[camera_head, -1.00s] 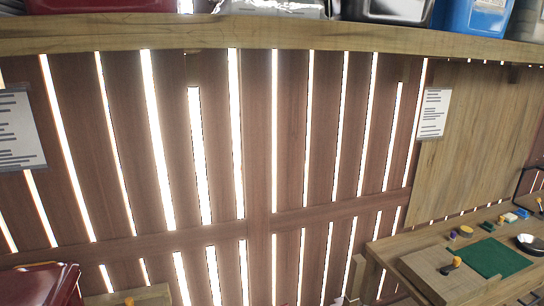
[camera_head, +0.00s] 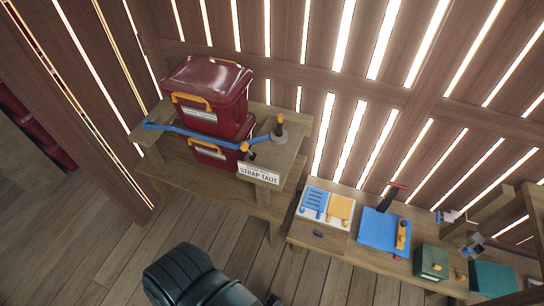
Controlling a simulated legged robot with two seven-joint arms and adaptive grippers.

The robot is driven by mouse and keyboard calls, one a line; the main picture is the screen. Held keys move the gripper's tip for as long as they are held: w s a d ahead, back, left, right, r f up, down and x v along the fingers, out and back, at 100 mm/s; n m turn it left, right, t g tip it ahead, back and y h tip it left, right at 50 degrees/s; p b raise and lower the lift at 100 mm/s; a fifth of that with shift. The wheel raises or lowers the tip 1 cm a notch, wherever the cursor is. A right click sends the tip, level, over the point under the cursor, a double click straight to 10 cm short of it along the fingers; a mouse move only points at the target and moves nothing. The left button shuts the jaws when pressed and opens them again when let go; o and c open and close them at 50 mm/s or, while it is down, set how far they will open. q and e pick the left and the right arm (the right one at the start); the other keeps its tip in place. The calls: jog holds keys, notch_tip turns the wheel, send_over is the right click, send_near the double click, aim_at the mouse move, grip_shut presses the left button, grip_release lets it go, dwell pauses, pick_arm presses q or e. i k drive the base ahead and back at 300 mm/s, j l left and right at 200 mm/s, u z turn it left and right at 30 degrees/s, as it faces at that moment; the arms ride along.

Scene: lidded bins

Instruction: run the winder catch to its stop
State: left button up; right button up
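A blue strap (camera_head: 190,133) runs across the front of two stacked dark red lidded bins, an upper bin (camera_head: 205,82) and a lower bin (camera_head: 207,155). A sign (camera_head: 259,173) reading "STRAP TAUT" hangs on the shelf front just below. Neither of my grippers is in view.
A wooden bench on the right holds a blue and yellow panel (camera_head: 327,206), a blue block (camera_head: 383,230) and a green box (camera_head: 431,261).

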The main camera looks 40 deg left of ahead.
aim_at(244, 147)
jog(key=k+j+u, duration=0.1)
jog(key=u, duration=0.25)
jog(key=k+j+u, duration=0.2)
jog(key=u, duration=0.2)
jog(key=k+j+u, duration=0.2)
jog(key=u, duration=0.15)
